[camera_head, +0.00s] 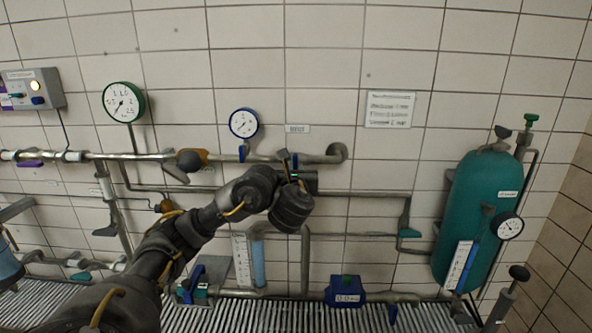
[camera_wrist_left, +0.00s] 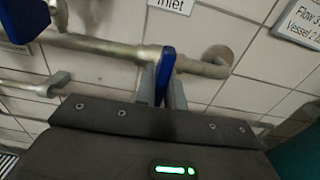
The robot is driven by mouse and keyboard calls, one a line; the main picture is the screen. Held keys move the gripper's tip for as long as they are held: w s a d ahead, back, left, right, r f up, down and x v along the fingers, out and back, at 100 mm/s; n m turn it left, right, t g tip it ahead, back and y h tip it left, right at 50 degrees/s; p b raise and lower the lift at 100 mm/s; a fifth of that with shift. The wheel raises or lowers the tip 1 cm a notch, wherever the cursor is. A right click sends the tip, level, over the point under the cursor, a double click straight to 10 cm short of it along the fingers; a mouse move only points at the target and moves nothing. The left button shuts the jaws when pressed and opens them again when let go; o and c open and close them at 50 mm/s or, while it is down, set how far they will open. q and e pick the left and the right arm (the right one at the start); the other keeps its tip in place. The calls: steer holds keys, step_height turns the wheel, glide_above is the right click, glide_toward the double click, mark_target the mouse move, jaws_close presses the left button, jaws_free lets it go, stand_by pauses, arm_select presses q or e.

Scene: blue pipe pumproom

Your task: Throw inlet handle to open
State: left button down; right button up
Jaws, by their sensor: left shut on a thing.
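The inlet handle (camera_wrist_left: 166,65) is a blue lever on the grey pipe (camera_wrist_left: 115,48), below a label that reads "Inlet" (camera_wrist_left: 172,4). In the left wrist view it stands across the pipe, between the two grey fingers of my left gripper (camera_wrist_left: 163,88). In the head view my left gripper (camera_head: 289,159) reaches up to the upper pipe below the small label (camera_head: 297,128). The gripper is shut on the handle, and the fingers hide its lower part. My right gripper is not in view.
A green-rimmed gauge (camera_head: 123,102) is farther left. A teal tank (camera_head: 482,215) stands at the right. Lower pipes and a blue box (camera_head: 345,290) lie below my arm.

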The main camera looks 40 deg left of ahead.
arm_select(q)
steer(key=shift+f, duration=0.1)
steer(key=n+b, duration=0.3)
steer(key=shift+f, duration=0.2)
steer(key=n+b, duration=0.6)
steer(key=shift+n, duration=0.3)
steer(key=n+b, duration=0.4)
steer(key=shift+n, duration=0.3)
steer(key=shift+r+n+b, duration=0.1)
steer(key=shift+n+b, duration=1.7)
steer(key=shift+n, duration=0.2)
steer(key=c, duration=1.5)
jaws_free()
steer(key=shift+r, duration=0.1)
